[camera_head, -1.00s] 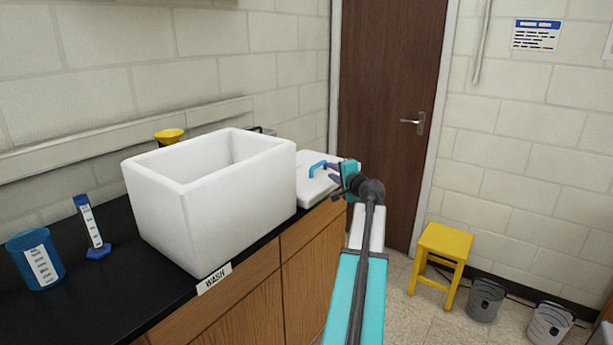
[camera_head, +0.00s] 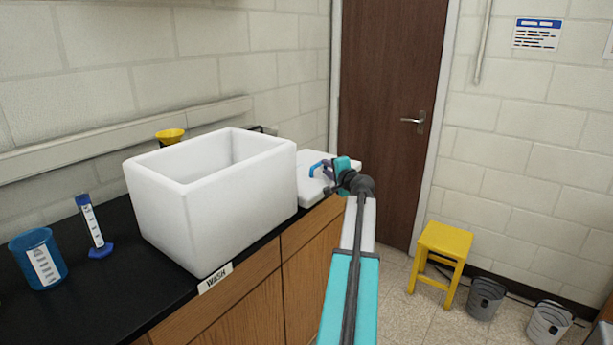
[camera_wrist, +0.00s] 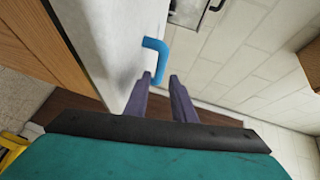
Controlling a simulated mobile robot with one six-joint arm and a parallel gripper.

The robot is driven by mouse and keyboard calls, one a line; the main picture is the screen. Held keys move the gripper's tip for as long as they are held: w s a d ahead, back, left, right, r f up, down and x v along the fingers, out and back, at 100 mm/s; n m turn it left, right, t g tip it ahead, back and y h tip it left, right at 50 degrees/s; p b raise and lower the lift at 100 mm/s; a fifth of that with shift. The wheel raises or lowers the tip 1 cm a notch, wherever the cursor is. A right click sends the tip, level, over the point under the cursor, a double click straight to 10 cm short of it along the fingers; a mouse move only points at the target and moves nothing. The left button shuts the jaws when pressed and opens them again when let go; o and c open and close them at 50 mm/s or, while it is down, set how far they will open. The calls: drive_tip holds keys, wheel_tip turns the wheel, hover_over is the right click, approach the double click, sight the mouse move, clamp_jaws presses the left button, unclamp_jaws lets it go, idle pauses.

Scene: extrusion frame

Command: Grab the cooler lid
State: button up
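The white cooler lid (camera_head: 312,186) lies on the black counter just right of the open white cooler box (camera_head: 222,205). A blue handle (camera_head: 318,168) stands up from the lid. In the wrist view the lid (camera_wrist: 112,40) fills the upper middle, and its blue handle (camera_wrist: 155,58) is just ahead of the fingertips. My gripper (camera_head: 326,171) is at the handle's right side in the head view. In the wrist view its two purple fingers (camera_wrist: 160,78) are apart with a gap between them, and nothing is seen held. The handle's far end is partly hidden.
A blue beaker (camera_head: 39,262), a graduated cylinder (camera_head: 94,228) and a yellow funnel (camera_head: 171,135) are on the counter. The wall is behind. A yellow stool (camera_head: 441,250) and grey bins (camera_head: 485,298) stand on the floor at right, by the brown door (camera_head: 385,110).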

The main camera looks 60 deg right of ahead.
sight(322, 174)
drive_tip(key=shift+p+x, duration=0.55)
drive_tip(key=shift+x, duration=1.95)
clamp_jaws()
